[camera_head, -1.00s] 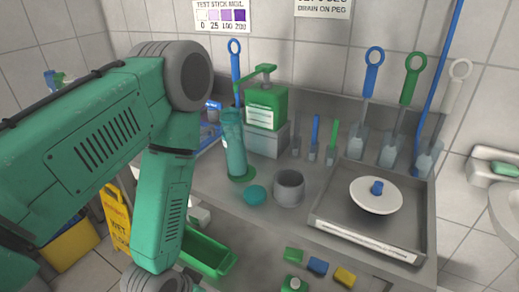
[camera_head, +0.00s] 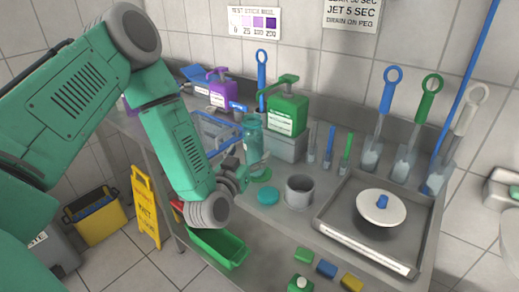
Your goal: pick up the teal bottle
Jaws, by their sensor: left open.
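The teal bottle (camera_head: 252,138) stands upright on the grey counter, left of the middle of the head view and in front of a green pump bottle. My left arm reaches in from the left. My left gripper (camera_head: 243,168) is open, close beside the bottle's lower left side. Its fingers look small here, and I cannot tell whether they touch the bottle. The gripper partly hides the bottle's base. My right gripper is not in view.
The green pump bottle (camera_head: 287,112) is behind. A tray (camera_head: 330,222) with a white disc is further right. A green bin (camera_head: 218,248) is below the counter's front edge.

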